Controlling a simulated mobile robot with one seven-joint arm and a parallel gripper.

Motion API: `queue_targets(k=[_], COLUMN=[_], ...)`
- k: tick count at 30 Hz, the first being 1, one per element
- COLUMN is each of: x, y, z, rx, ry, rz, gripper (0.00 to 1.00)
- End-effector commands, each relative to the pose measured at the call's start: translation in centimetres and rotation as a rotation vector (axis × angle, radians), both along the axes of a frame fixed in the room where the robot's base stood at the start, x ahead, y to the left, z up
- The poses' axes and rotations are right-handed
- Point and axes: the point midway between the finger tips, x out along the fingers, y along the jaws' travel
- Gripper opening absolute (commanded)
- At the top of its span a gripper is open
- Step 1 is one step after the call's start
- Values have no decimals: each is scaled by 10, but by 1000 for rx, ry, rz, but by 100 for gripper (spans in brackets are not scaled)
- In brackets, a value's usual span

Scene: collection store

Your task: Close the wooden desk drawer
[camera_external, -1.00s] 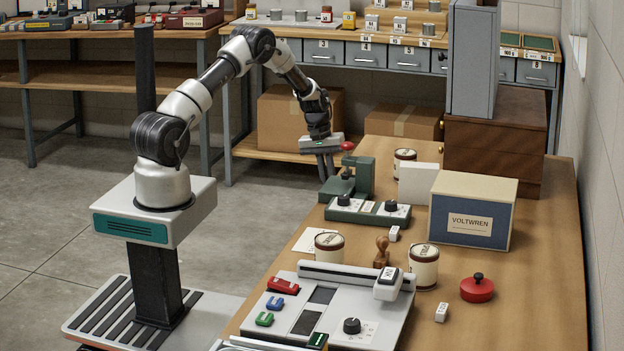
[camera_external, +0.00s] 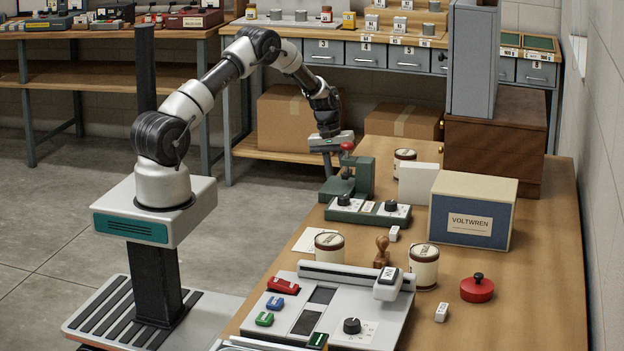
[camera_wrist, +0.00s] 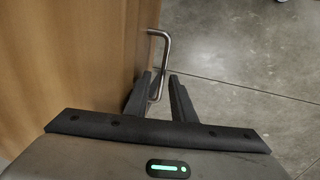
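In the wrist view, a metal bar handle (camera_wrist: 165,52) stands out from an upright wooden face (camera_wrist: 75,60), which fills the left side. My gripper (camera_wrist: 161,77) is open, with its two dark fingers apart and the lower part of the handle between them. I cannot tell whether either finger touches it. In the external view, my gripper (camera_external: 328,165) points down at the far left edge of the wooden desk (camera_external: 540,290), beside a green device. The drawer and its handle cannot be made out there, so how far it stands out is not clear.
A green press-like device (camera_external: 360,178) with a red knob stands close to my gripper. A green control box (camera_external: 368,211), a blue box (camera_external: 472,210) and several tins are also on the desk. Grey floor (camera_wrist: 240,60) lies free right of the handle.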

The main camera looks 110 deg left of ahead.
Motion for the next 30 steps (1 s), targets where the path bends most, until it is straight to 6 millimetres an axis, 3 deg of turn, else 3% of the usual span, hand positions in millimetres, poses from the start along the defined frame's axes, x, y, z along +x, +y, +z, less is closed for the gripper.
queue_targets(k=[1, 12, 18, 24, 30], x=[2, -16, -25, -29, -30], y=[1, 1, 1, 0, 0], z=[15, 102, 141, 160, 163], rx=[5, 6, 5, 3, 2], ry=[-7, -5, -4, -3, -2], rz=[-1, -1, 0, 0, 0], gripper=[26, 26, 26, 26, 26])
